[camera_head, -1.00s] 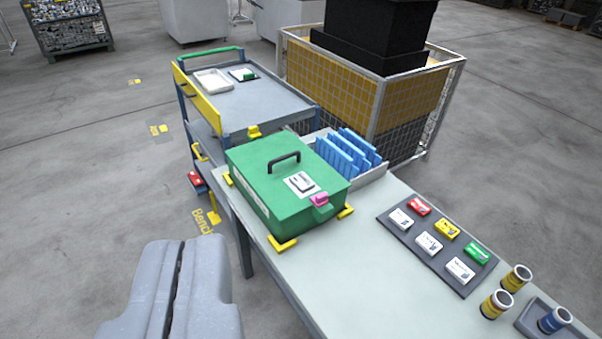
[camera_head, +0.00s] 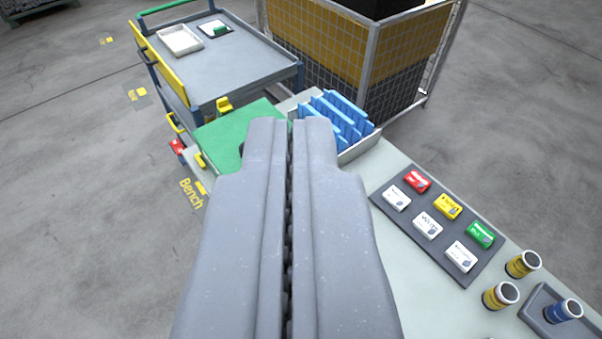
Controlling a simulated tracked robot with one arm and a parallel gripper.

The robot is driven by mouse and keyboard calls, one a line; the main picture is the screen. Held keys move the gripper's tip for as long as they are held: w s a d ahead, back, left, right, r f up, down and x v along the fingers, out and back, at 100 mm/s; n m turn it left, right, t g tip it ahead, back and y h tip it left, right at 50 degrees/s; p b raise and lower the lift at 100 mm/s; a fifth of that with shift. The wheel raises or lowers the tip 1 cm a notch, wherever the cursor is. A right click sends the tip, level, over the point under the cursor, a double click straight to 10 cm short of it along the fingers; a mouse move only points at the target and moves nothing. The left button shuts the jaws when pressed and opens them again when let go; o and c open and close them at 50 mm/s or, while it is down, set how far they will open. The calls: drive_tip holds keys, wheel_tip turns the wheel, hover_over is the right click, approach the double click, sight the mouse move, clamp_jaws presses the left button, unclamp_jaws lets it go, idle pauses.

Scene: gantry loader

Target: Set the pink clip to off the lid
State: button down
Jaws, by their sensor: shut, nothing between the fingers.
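My gripper (camera_head: 290,122) is shut and empty. It fills the lower middle of the view and lies across the green box in the picture. Only the back left part of the green lid (camera_head: 224,134) shows, with a dark bit of its handle at the gripper's edge. The pink clip is hidden behind my gripper. A yellow clip (camera_head: 224,104) shows at the back edge of the lid. I cannot tell how far the fingertips are from the lid.
A bin with blue dividers (camera_head: 370,146) stands right of the box. A dark mat (camera_head: 405,224) with several small boxes lies on the bench (camera_head: 400,290). Several cans, one blue (camera_head: 563,311), stand at lower right. A trolley (camera_head: 222,72) and mesh cage (camera_head: 362,50) stand behind.

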drive_tip(key=w+f+n+g+y+p, duration=0.1)
drive_tip(key=w+f+n+g+p, duration=0.3)
drive_tip(key=w, duration=1.1)
drive_tip(key=w+f+g+p, duration=0.3)
drive_tip(key=w+f+p, duration=0.45)
drive_tip(key=w, duration=0.65)
drive_tip(key=w+f+n+g+p, duration=0.1)
drive_tip(key=w+f+g+p, duration=0.1)
drive_tip(key=f, duration=1.2)
drive_tip(key=w+f+n+g+y+p, duration=0.1)
drive_tip(key=w+f, duration=0.5)
drive_tip(key=f, duration=0.8)
drive_tip(key=n+g+p, duration=0.1)
drive_tip(key=g+p, duration=0.1)
drive_tip(key=p, duration=0.1)
drive_tip(key=shift+w+f+p, duration=0.15)
drive_tip(key=shift+w+p, duration=0.15)
drive_tip(key=shift+a, duration=0.1)
